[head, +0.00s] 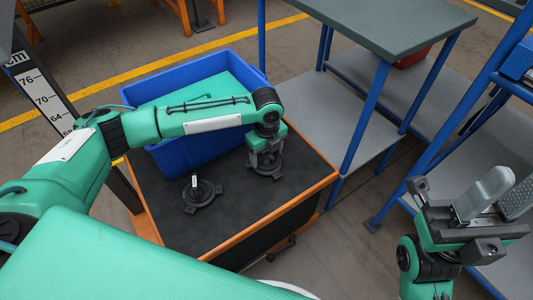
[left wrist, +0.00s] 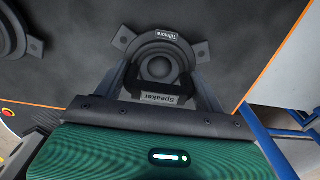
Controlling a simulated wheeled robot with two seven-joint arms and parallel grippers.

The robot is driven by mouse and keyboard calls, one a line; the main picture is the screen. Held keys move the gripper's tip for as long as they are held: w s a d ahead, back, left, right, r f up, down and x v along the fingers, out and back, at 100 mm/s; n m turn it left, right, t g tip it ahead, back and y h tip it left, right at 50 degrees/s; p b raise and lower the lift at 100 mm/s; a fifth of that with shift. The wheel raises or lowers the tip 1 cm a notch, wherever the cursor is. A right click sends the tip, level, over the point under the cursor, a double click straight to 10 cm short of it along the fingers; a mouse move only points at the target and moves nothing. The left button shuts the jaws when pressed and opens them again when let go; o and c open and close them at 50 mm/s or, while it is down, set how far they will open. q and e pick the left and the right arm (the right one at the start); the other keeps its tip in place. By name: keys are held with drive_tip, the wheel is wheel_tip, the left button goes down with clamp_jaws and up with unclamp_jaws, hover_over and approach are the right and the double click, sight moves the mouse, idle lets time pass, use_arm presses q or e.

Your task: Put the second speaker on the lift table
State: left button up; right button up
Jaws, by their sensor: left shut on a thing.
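The lift table (head: 235,219) has a black top with an orange edge. One speaker (head: 202,197), a dark round unit with a white label, lies on its front left part. The second speaker (head: 266,168) is at the right part of the top, under my left gripper (head: 267,152). In the left wrist view this speaker (left wrist: 158,62) faces up between the two fingers, which are shut on it. It is on or just above the top; I cannot tell which. My right gripper (head: 505,200) is at the right, apart from the table, its fingers apart and seemingly empty.
A blue bin (head: 174,157) stands on the back of the lift table, with a green thing inside. A grey-topped blue-legged bench (head: 395,22) stands behind right. A blue rack (head: 445,145) is at the right. A height scale (head: 42,95) is at the left.

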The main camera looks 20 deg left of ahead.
use_arm(q)
drive_tip(key=o, duration=1)
drive_tip(key=shift+f, duration=0.1)
drive_tip(key=shift+c, duration=0.2)
drive_tip(key=shift+o, duration=0.9)
